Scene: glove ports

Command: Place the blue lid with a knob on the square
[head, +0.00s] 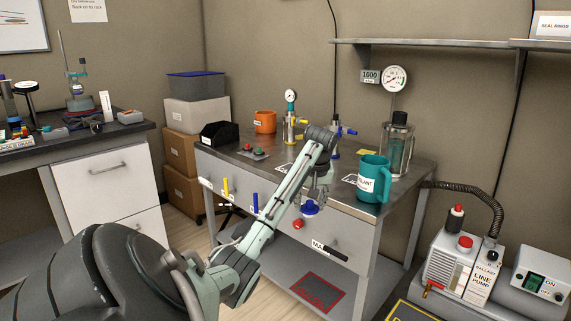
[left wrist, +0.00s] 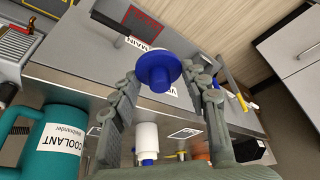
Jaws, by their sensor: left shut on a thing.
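My left gripper (head: 322,188) is shut on the blue lid with a knob (head: 309,208), in front of the bench's front edge. In the left wrist view the lid (left wrist: 154,66) sits between the fingertips of my left gripper (left wrist: 160,78), its knob toward the camera and a white part on its far side. A red-outlined square (head: 318,292) lies on the lower shelf, below and apart from the lid; it also shows in the left wrist view (left wrist: 146,22). My right gripper is not in view.
The teal coolant mug (head: 374,180) stands near the bench's front right. Yellow (head: 226,187) and blue (head: 255,203) handles stand left. The line pump (head: 464,262) is at the right.

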